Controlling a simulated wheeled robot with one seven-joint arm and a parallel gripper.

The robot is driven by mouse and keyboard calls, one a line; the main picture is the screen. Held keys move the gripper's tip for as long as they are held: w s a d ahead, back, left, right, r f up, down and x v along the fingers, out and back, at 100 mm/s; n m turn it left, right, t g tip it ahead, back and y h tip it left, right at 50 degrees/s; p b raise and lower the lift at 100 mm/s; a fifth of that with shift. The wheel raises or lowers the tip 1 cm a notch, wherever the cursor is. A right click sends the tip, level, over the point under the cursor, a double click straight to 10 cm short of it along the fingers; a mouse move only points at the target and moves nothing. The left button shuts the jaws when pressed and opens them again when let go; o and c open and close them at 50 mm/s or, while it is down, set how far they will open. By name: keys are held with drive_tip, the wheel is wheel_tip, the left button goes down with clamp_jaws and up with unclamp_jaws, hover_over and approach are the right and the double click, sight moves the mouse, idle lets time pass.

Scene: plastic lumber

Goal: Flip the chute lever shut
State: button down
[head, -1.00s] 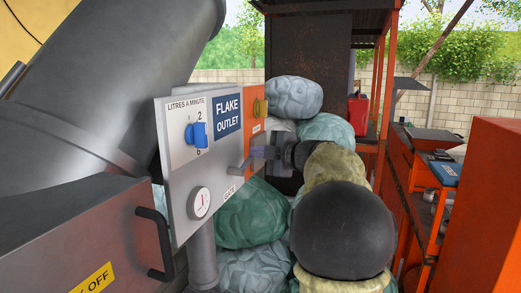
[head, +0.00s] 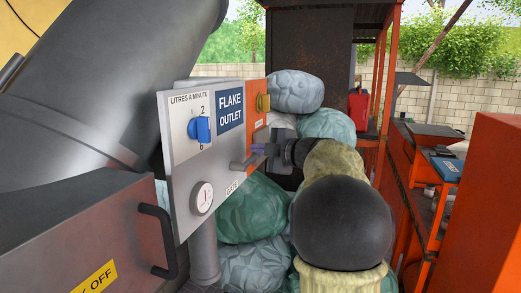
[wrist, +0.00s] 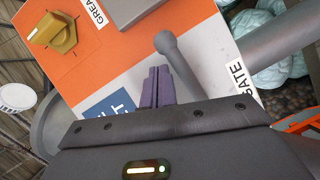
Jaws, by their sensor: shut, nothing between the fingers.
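The lever beside the GATE label is a grey rod with a rounded end. In the head view the lever (head: 245,163) sticks out from the lower right of the outlet panel (head: 177,160). In the wrist view the lever (wrist: 182,68) lies just right of my fingers. My gripper (head: 258,149) is shut and empty, its purple fingers close to the panel by the lever. In the wrist view my gripper (wrist: 157,72) points up across the panel face, with a small gap to the rod's end. Whether it touches the lever lower down is hidden.
The panel carries a blue knob (head: 200,129), a round gauge (head: 202,197) and a yellow knob (head: 262,103). Stuffed sacks (head: 252,210) are piled behind. A dark box with a black handle (head: 163,240) is at left, orange framing (head: 487,200) at right.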

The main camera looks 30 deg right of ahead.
drive_tip(key=r+p, duration=0.2)
drive_tip(key=shift+a+r, duration=0.2)
drive_tip(key=shift+r, duration=0.1)
drive_tip(key=shift+w+a+r+p, duration=0.15)
drive_tip(key=shift+w+r+p, duration=0.1)
drive_tip(key=shift+r+p, duration=0.4)
drive_tip(key=shift+s+d, duration=0.2)
drive_tip(key=shift+d, duration=0.1)
drive_tip(key=s+d+r+b, duration=0.3)
drive_tip(key=s+d+r, duration=0.1)
drive_tip(key=s+d, duration=0.1)
drive_tip(key=shift+v, duration=0.75)
drive_tip(key=shift+f, duration=0.1)
drive_tip(key=shift+d, duration=0.1)
